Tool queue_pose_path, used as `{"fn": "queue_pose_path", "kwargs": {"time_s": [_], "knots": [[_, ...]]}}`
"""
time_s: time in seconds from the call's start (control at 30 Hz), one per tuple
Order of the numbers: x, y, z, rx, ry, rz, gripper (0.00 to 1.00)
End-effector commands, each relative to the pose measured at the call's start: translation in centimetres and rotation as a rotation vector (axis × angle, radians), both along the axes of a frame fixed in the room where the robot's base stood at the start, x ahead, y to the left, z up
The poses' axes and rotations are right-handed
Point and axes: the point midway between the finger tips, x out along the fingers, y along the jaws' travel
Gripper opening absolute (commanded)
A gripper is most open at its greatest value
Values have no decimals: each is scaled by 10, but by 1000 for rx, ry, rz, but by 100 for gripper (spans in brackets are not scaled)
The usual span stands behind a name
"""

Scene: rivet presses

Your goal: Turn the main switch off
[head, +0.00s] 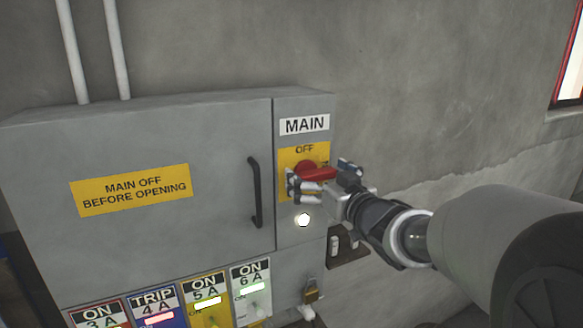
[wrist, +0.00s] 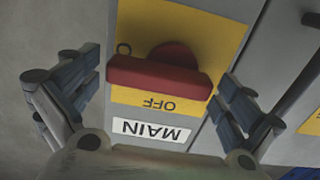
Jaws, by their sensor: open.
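The main switch is a red rotary handle (head: 318,173) on a yellow plate (head: 290,158) below the MAIN label (head: 306,124). OFF is printed at the plate's top. The handle lies roughly sideways, its longer end to the right. In the wrist view, upside down, the red handle (wrist: 160,76) lies across the yellow plate (wrist: 190,22), with a partly covered letter like an O by its left end. My gripper (head: 322,180) is open in front of the switch. In the wrist view its fingers (wrist: 158,82) stand beyond both ends of the handle, with gaps; contact is not visible.
The grey cabinet door (head: 230,130) has a black handle (head: 255,192) left of the switch. A lit white lamp (head: 303,219) sits below the switch, and a padlock (head: 311,291) lower down. Several breaker switches (head: 208,300) line the bottom.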

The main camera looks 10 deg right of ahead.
Motion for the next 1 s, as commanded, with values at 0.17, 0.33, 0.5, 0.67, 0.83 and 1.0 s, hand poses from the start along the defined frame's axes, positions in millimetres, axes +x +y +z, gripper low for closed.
{"fn": "queue_pose_path", "kwargs": {"time_s": [0.17,0.33,0.5,0.67,0.83,1.0], "knots": [[-1,-1,0,0,0,0,100],[-1,-1,0,0,0,0,100],[-1,-1,0,0,0,0,89],[0,-1,0,0,0,0,78],[0,-1,0,0,0,0,67],[-1,-1,0,-1,0,0,59]]}}
